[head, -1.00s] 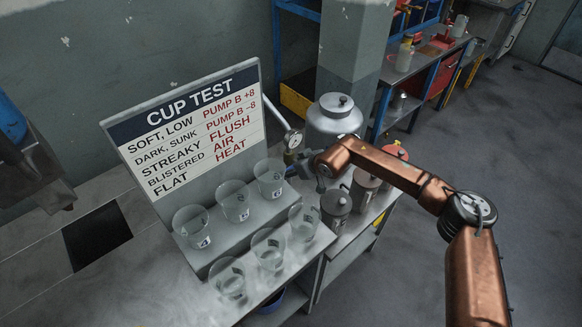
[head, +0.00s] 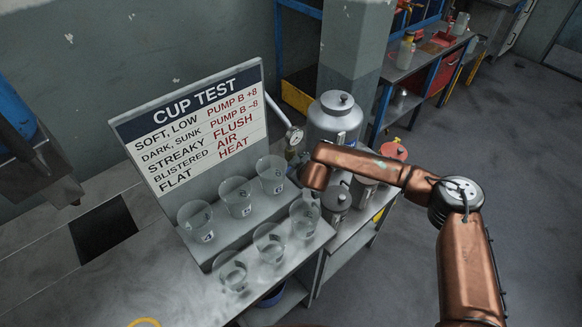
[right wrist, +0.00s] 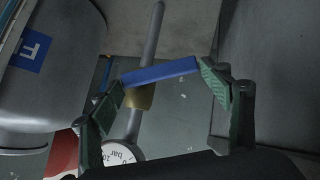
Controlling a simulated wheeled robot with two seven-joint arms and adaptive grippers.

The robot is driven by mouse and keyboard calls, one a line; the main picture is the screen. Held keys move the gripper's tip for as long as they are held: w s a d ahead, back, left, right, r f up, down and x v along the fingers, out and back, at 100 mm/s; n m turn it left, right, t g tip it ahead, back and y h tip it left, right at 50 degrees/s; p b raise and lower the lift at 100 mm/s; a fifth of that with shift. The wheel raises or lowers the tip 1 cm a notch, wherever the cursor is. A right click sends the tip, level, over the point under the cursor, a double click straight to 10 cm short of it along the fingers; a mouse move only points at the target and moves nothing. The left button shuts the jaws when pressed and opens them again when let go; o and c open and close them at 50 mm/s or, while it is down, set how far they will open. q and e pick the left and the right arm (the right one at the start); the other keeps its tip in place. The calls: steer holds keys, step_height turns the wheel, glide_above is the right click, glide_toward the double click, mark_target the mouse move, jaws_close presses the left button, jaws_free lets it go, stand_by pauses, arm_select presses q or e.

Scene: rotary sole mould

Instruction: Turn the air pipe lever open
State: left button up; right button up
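The air pipe lever (right wrist: 172,71) is a flat blue bar in the right wrist view. It lies crosswise on a brass valve (right wrist: 141,97) on a grey pipe (right wrist: 152,35). My right gripper (right wrist: 163,80) is open, its two green-padded fingers on either side of the lever. The left finger shows close to the lever's left end and the right finger close to its right end; I cannot tell whether either touches. In the head view my copper right wrist hides the lever and most of the gripper. My left gripper is not in view.
A pressure gauge (head: 294,136) sits by the pipe, beside a silver tank (head: 335,118). Several clear cups (head: 238,197) stand in front of the cup test board (head: 190,125). Lidded pots (head: 336,199) stand close under my right forearm. Open floor lies to the right.

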steer(key=o, duration=0.3)
step_height(320, 180, up, 10)
stand_by(0.7)
steer(key=shift+c, duration=0.3)
